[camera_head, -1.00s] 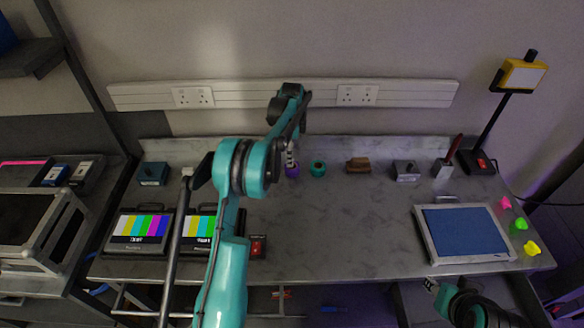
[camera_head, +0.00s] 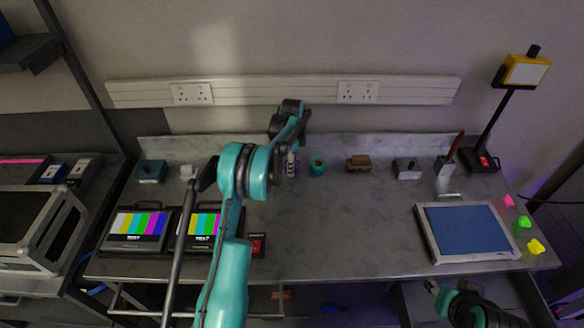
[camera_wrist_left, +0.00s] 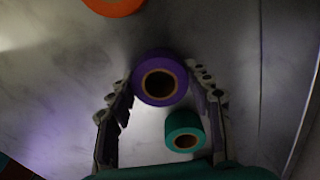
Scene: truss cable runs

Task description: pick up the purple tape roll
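The purple tape roll (camera_wrist_left: 160,77) lies on the worktop, its cardboard core facing the wrist camera. In the head view the roll (camera_head: 291,170) is mostly hidden behind my left gripper (camera_head: 291,160). A teal tape roll (camera_wrist_left: 184,131) lies close beside it and also shows in the head view (camera_head: 318,166). My right gripper (camera_head: 432,287) is low at the right, beyond the bench's front edge; its fingers are too small to read.
An orange roll (camera_wrist_left: 115,3) is at the wrist view's top edge. A brown block (camera_head: 359,163) and a grey box (camera_head: 406,168) stand along the back. Two colour-bar monitors (camera_head: 140,226) are at the left, a blue-topped panel (camera_head: 468,229) at the right. The worktop's middle is clear.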

